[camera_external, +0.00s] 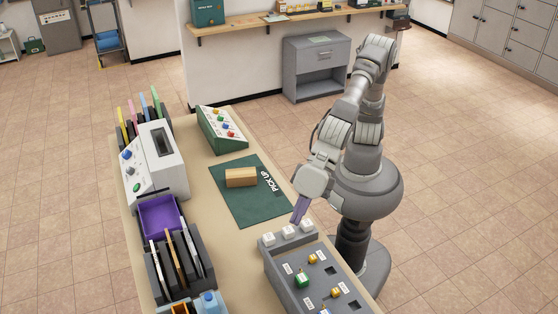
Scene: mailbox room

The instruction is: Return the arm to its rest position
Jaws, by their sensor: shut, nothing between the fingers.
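My arm rises from its grey base at the right side of the table. It bends over at the top and reaches down to the left. My gripper (299,211) points down above the table's right edge, just behind the grey panel with white buttons. It is shut and empty. A tan box (241,178) lies on the green mat marked "PICK UP" (256,208), to the left of the gripper and apart from it.
The grey panel (272,268) with keys stands at the table's near right. A white machine (168,178), a purple tray (143,214) and a dark rack line the left side. A green sloped button box (210,140) stands at the far end. Floor to the right is clear.

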